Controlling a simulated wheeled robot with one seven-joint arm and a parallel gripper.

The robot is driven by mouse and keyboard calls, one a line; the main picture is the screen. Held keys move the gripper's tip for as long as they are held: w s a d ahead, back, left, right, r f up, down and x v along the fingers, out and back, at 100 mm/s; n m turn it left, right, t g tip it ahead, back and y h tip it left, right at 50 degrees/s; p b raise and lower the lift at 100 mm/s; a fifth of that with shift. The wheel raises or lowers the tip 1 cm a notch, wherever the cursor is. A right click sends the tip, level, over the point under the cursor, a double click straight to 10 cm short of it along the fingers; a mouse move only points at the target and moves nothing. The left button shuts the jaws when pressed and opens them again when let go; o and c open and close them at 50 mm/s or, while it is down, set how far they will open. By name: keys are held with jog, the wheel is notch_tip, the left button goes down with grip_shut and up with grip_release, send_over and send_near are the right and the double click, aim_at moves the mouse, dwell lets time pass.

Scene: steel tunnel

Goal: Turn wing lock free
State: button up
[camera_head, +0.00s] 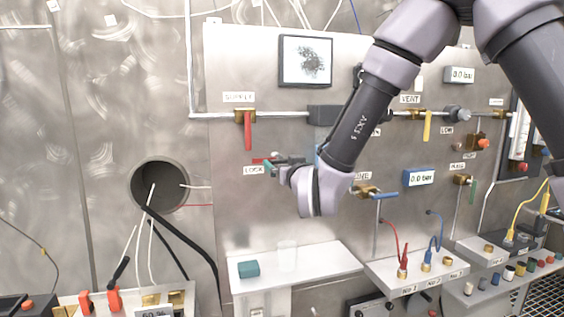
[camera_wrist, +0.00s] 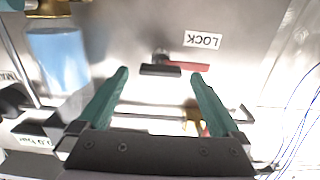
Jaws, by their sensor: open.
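The wing lock (camera_wrist: 160,70) is on the steel panel by the LOCK label (camera_wrist: 202,40). In the wrist view it shows a dark crossbar, with a red piece (camera_wrist: 190,65) to its right. In the head view a bit of red (camera_head: 258,160) shows above the LOCK label (camera_head: 254,170), and the rest is largely hidden by my gripper (camera_head: 274,165). My gripper (camera_wrist: 160,74) is open, its teal fingers spread to either side of the crossbar in the picture. I cannot tell how far the fingertips are from the panel, and no contact shows.
A red-handled valve (camera_head: 247,130) on the pipe is above the lock. A blue-handled valve (camera_head: 372,191) is to the right. A white shelf (camera_head: 320,268) with a teal block (camera_head: 249,269) juts out below. A round hole with cables (camera_head: 160,187) is to the left.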

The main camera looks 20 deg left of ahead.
aim_at(282, 162)
jog(key=shift+x, duration=1.7)
jog(key=c, duration=1.4)
